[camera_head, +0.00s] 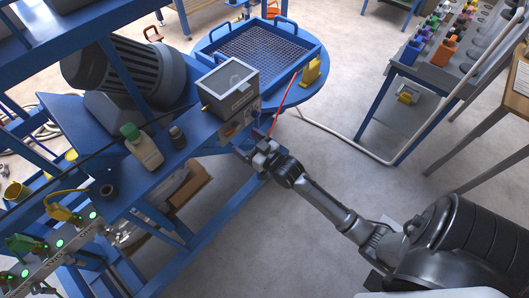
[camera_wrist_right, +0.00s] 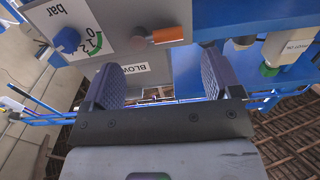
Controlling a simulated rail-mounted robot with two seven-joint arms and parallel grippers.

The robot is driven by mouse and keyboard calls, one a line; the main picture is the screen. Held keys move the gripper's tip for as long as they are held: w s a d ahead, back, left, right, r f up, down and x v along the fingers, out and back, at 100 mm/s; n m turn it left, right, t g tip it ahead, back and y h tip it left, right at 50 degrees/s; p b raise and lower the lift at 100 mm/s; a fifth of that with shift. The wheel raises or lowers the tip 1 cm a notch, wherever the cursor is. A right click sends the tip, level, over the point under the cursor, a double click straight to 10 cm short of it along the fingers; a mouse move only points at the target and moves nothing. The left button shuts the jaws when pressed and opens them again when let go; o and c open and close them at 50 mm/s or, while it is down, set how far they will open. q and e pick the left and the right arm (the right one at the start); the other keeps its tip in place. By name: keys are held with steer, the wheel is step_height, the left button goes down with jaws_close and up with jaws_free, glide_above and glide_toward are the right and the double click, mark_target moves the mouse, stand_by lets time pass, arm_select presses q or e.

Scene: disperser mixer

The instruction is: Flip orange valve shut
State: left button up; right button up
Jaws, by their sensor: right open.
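The orange valve handle (camera_wrist_right: 165,35) shows in the right wrist view as a short bar on the underside of a light panel, with a dark round fitting at its left end. My right gripper (camera_wrist_right: 158,72) is open, its two fingers spread apart, and the handle lies just beyond the fingertips, between them in the picture. I see no contact. In the head view my right gripper (camera_head: 246,147) is at the front edge of the blue bench, below the grey box (camera_head: 230,88); the handle is too small to make out surely there. My left gripper is not in view.
A blue knob (camera_wrist_right: 67,40) and a bar scale sit left of the handle; a "BLOW" label (camera_wrist_right: 136,69) is below it. A green-capped bottle (camera_head: 145,150) stands on the bench. A red hose (camera_head: 285,104) hangs near my gripper.

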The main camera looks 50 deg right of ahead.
steer(key=s, duration=0.8)
steer(key=shift+s, duration=0.2)
steer(key=shift+a, duration=0.1)
